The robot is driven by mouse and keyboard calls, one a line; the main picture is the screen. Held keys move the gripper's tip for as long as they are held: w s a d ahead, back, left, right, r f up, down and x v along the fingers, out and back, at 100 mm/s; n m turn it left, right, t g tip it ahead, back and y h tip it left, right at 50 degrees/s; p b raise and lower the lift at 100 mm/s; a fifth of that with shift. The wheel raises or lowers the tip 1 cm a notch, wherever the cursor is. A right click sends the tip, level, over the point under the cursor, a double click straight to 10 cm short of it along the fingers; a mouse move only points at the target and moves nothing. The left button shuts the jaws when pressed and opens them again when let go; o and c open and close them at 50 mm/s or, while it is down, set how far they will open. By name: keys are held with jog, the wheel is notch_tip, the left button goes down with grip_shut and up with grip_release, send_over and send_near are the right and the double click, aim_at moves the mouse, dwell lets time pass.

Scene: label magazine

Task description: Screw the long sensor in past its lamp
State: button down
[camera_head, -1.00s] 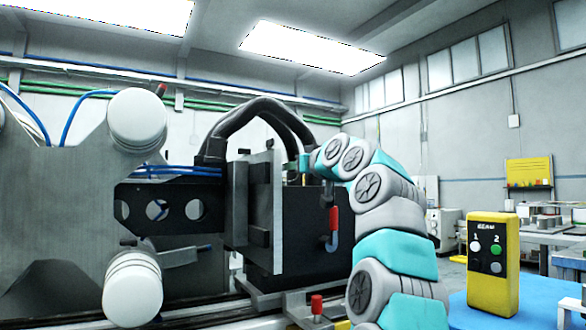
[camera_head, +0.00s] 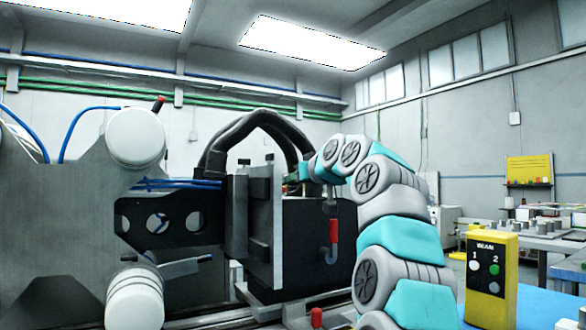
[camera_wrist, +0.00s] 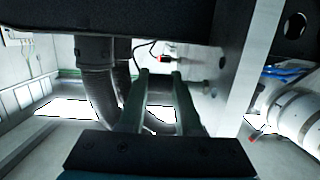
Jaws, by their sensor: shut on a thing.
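My gripper (camera_wrist: 161,74) reaches up from the bottom of the wrist view. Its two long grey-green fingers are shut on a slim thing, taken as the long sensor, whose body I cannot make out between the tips. A small red piece and a thin black cable show just beyond the tips. In the head view, the gripper end (camera_head: 293,177) is beside the upright grey plate (camera_head: 278,215); its tips are too small to read. The yellow lamp box (camera_head: 490,292), marked BEAM, stands at right with lamp 1 white and lamp 2 green. How deep the sensor sits is hidden.
Thick black hoses (camera_head: 258,122) arch behind the plate and also pass close in the wrist view (camera_wrist: 98,75). A red-handled clamp (camera_head: 334,230) hangs on the dark box. White round columns (camera_head: 136,137) and a perforated black bar (camera_head: 185,213) stand at left.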

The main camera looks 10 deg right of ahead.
jog(key=c, duration=0.6)
grip_release()
jog(key=b+v, duration=0.1)
jog(key=v, duration=0.6)
jog(key=shift+s+r, duration=0.2)
jog(key=shift+s, duration=0.15)
jog(key=shift+s+d, duration=0.1)
